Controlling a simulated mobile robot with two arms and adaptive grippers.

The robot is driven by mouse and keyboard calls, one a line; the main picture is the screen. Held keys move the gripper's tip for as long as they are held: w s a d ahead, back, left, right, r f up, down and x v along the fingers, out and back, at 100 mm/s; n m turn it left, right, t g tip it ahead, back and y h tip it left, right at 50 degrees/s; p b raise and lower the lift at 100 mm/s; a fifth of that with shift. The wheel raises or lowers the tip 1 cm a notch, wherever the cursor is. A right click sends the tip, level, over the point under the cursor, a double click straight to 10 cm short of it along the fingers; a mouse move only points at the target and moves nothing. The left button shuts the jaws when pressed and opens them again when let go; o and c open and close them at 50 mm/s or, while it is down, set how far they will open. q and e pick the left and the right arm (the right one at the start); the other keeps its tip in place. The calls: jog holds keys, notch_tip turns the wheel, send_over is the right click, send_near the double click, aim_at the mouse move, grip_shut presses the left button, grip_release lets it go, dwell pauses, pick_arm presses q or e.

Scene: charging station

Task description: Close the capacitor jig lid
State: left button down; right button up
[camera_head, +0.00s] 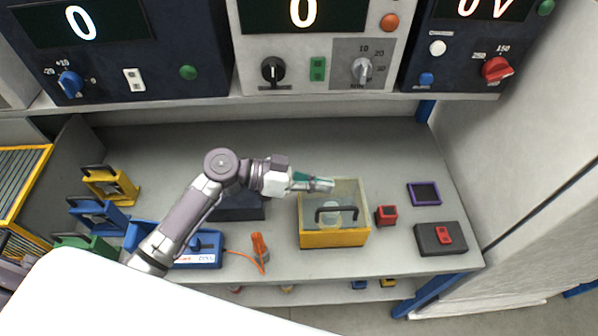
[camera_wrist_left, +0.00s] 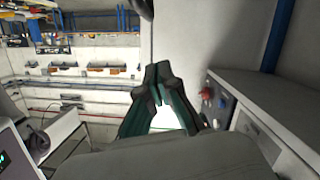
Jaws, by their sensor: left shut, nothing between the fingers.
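The capacitor jig is a yellow box (camera_head: 333,239) on the workbench, right of centre in the head view. Its clear lid (camera_head: 347,192) with a black handle (camera_head: 337,208) extends over the box top. I cannot tell whether it lies fully flat. A pale round part (camera_head: 329,218) shows through it. My left gripper (camera_head: 332,184) is shut and empty, with its fingertips over the rear part of the lid; contact is unclear. In the left wrist view the dark green fingers (camera_wrist_left: 158,78) are together, and the jig does not show. My right gripper is not in view.
A small red box (camera_head: 386,215) stands right of the jig, near a purple frame (camera_head: 424,193) and a dark box with a red switch (camera_head: 440,238). An orange tool (camera_head: 259,247) lies to the left. Instrument panels (camera_head: 315,50) rise behind the bench.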

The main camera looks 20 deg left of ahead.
aim_at(330, 211)
pick_arm(q)
jog(key=d+f, duration=0.1)
jog(key=d+f+p, duration=0.1)
jog(key=shift+s+f+p, duration=0.15)
jog(key=shift+f+p, duration=0.15)
jog(key=shift+f, duration=0.1)
jog(key=shift+s+f, duration=0.25)
jog(key=shift+f, duration=0.5)
jog(key=shift+f, duration=0.1)
jog(key=f+b, duration=0.1)
jog(key=b, duration=0.2)
jog(key=s+f+m+b, duration=0.1)
jog(key=b, duration=0.2)
jog(key=shift+d, duration=0.2)
jog(key=shift+r, duration=0.1)
jog(key=shift+s, duration=0.1)
